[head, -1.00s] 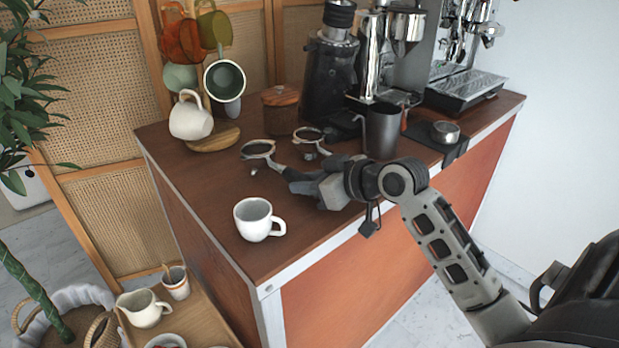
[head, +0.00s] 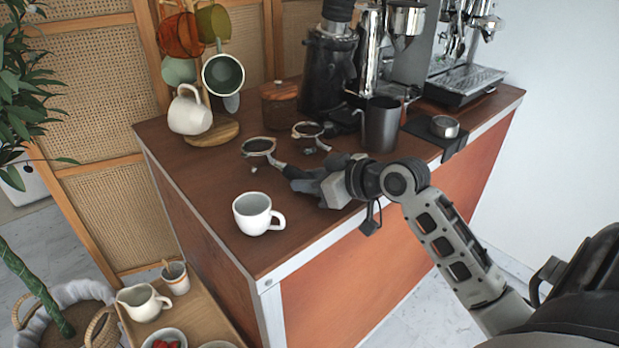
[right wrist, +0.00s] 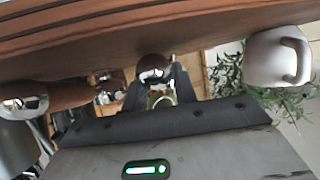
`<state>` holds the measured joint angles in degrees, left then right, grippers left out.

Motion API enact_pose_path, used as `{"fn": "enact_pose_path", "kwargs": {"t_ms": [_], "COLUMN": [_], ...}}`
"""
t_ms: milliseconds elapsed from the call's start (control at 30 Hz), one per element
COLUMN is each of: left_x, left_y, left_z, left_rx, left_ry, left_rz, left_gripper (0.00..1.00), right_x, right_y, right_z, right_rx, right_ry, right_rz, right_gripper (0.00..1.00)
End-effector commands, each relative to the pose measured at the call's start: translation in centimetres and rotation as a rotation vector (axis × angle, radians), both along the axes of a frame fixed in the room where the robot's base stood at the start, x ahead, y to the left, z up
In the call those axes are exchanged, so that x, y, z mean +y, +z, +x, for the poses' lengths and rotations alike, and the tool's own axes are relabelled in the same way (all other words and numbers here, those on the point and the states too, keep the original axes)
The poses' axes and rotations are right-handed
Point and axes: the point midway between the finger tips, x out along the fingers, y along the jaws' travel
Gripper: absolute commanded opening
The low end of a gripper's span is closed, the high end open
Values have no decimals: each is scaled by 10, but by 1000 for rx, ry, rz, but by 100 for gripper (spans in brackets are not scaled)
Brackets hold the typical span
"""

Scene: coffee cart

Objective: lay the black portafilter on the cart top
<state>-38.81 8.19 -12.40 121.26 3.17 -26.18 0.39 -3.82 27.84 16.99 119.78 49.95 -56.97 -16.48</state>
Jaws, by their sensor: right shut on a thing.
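The black portafilter (head: 258,146), with a round metal rim, is at the middle of the wooden cart top (head: 205,175), behind the white mug. My right gripper (head: 292,175) is shut on its handle, which the fingers mostly hide. The basket end points away to the left. It is low over the cart top; I cannot tell whether it touches. In the right wrist view its shiny metal part (right wrist: 152,66) shows beyond the fingers, close to the wooden surface. My left gripper is out of view.
A second portafilter (head: 307,130) lies just right of the held one; its brown handle (right wrist: 72,95) shows in the right wrist view. A white mug (head: 254,214) stands in front. A dark pitcher (head: 381,126), grinder (head: 328,75) and mug tree base (head: 212,136) stand around.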

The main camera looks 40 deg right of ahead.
Motion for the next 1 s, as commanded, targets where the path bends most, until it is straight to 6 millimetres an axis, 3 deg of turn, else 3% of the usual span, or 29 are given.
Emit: {"fn": "enact_pose_path", "kwargs": {"t_ms": [67,100,167,200,567,767,1000], "left_x": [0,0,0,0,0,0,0], "left_y": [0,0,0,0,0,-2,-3], "left_z": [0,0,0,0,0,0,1], "left_rx": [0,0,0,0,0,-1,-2], "left_ry": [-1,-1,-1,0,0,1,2], "left_rz": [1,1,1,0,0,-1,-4], "left_gripper": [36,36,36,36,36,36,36], "right_x": [0,0,0,0,-2,-11,-26], "right_y": [3,3,3,3,1,15,41], "right_z": [1,1,1,0,-6,-36,-88], "right_rx": [-9,-9,-8,-7,5,4,2], "right_ry": [-1,-1,0,0,-1,-1,-2], "right_rz": [0,0,0,0,-1,-5,-3], "right_gripper": [0,33,50,53,53,53,53]}}
